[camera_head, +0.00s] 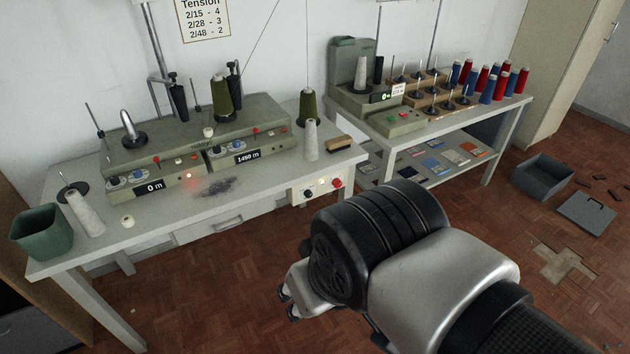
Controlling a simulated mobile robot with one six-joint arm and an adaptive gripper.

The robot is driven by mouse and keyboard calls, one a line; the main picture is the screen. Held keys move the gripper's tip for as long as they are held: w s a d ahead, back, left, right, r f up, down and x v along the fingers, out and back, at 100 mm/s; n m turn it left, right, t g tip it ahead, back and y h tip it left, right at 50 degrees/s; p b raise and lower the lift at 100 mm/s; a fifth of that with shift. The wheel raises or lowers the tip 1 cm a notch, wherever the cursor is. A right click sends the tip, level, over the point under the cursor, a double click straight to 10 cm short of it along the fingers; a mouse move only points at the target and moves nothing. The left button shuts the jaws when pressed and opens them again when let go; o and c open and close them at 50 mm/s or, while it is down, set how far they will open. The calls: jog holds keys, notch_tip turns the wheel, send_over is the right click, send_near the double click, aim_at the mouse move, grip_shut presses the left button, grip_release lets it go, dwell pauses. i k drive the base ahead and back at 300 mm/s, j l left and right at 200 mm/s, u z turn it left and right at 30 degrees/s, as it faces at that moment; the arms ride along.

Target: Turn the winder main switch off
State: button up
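The winder (200,140) is a long grey-green machine on the left table, with two control panels whose displays read 0 m and 1450 m. A red light glows at its front edge. A small pale switch box (300,194) is mounted on the table's front edge at the right, with a dark knob, a pale round part and a red button (337,183). I cannot read any label or the knob's setting. My gripper (287,303) is in front of and below the box, apart from it, over the floor. It is partly hidden behind my wrist, and its finger opening is unclear.
The left table (170,232) carries thread cones, a green bin (42,232), a brush (340,143) and a dark fluff patch. A second table (470,120) holds another machine and red and blue cones. An open grey box (543,175) stands on the floor at right.

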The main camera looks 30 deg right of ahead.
aim_at(336, 182)
jog(key=i+l, duration=0.25)
jog(key=l, duration=0.15)
jog(key=i+l, duration=0.25)
jog(key=l, duration=0.2)
jog(key=i+l, duration=0.25)
jog(key=l, duration=0.15)
jog(key=z, duration=0.05)
